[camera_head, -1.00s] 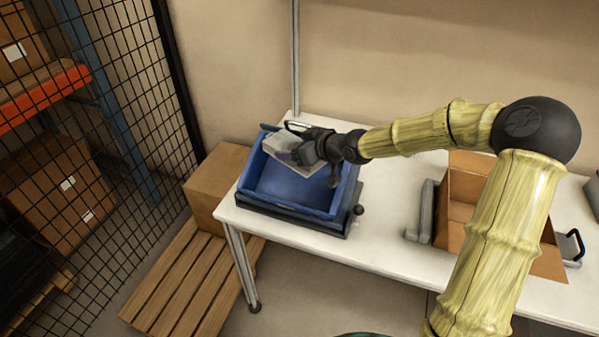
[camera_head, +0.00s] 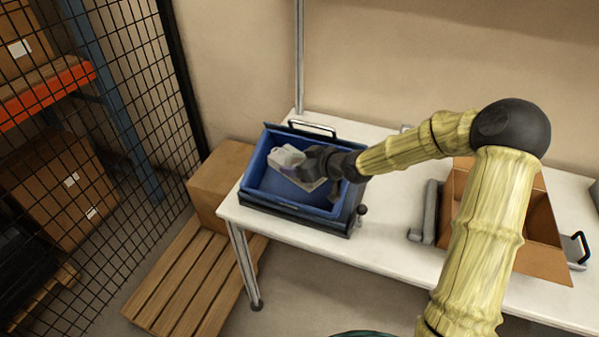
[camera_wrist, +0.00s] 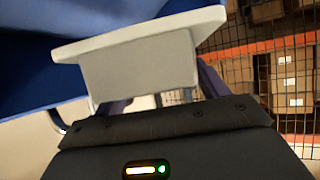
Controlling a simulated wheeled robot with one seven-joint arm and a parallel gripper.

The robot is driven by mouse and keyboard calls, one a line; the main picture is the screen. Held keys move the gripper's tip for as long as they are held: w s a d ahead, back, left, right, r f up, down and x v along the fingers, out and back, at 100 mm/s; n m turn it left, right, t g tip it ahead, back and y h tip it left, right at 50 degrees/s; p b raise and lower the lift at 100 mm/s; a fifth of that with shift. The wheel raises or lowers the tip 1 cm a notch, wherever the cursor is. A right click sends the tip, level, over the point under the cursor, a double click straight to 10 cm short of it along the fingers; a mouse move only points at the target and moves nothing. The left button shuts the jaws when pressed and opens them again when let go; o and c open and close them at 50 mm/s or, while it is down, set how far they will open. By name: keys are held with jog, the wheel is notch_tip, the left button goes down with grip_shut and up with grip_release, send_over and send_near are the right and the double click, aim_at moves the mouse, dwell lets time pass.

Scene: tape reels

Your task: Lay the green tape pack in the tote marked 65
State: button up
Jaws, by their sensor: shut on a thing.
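A blue tote (camera_head: 250,192) stands at the left end of the white table; no number shows on it from here. My gripper (camera_head: 308,167) is over the tote's inside, shut on a pale grey-white pack (camera_head: 286,158). The pack is tilted and appears within the tote's outline, near its back half; whether it touches the floor cannot be told. In the wrist view the pack (camera_wrist: 140,70) shows as a pale block with a wider flat plate, between my dark fingers. No green shows on it. Blue tote wall (camera_wrist: 35,75) fills the left there.
An open cardboard box (camera_head: 540,225) stands to the right on the table (camera_head: 385,235). A closed carton (camera_head: 215,180) and a wooden pallet (camera_head: 195,285) are left of the table. A mesh fence (camera_head: 130,120) closes off the far left.

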jog(key=shift+f, duration=1.9)
jog(key=shift+r, duration=0.1)
jog(key=shift+f, duration=0.45)
jog(key=shift+f+b, duration=0.2)
jog(key=shift+b, duration=0.1)
jog(key=o, duration=1.1)
jog(key=shift+s, duration=0.1)
jog(key=shift+c, duration=0.2)
